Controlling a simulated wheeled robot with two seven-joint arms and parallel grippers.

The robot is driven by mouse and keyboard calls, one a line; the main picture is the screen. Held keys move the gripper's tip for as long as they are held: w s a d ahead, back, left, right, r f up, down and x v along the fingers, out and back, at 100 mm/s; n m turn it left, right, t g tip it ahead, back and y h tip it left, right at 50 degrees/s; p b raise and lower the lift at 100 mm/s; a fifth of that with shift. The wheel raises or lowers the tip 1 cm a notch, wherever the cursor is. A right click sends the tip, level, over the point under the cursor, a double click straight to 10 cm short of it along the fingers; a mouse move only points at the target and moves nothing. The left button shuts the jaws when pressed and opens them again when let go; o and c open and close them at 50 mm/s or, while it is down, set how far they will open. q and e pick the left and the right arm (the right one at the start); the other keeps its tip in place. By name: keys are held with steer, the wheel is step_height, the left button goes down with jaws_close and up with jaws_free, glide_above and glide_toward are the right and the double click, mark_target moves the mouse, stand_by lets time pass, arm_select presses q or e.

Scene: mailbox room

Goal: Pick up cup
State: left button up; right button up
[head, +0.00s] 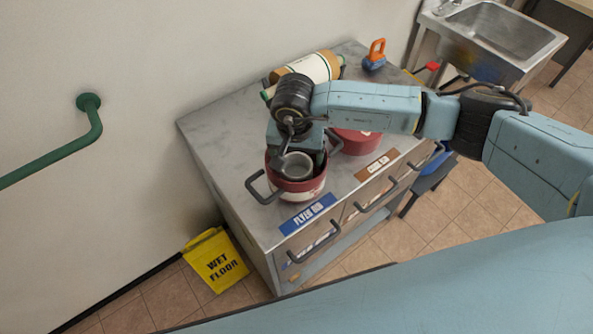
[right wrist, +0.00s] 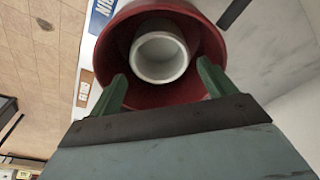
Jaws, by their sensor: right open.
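A grey-white cup (head: 296,166) sits inside a red and white pot (head: 301,190) with dark handles, near the front left of the cabinet top. In the right wrist view the cup (right wrist: 160,54) shows as a pale ring within the red pot (right wrist: 128,91). My right gripper (head: 299,152) is over the pot, pointing down. In the right wrist view its green fingers (right wrist: 161,82) are spread apart, one on each side of the cup, with nothing held between them. Whether the fingers touch the cup or pot cannot be told. My left gripper is not in view.
The grey cabinet top (head: 225,150) also holds a second red pot (head: 356,141), a large rolled item (head: 312,68) and an orange and blue object (head: 375,55). A sink (head: 505,36) stands at the back right. A yellow wet floor sign (head: 215,262) stands beside the cabinet.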

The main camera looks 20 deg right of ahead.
mark_target(297, 174)
steer(key=shift+w+d+f+p, duration=0.1)
steer(key=shift+w+f+p, duration=0.1)
steer(key=shift+f, duration=1.5)
steer(key=shift+w+f+p, duration=0.1)
steer(key=shift+f+p, duration=0.1)
steer(key=shift+f, duration=1.45)
steer(key=c, duration=0.7)
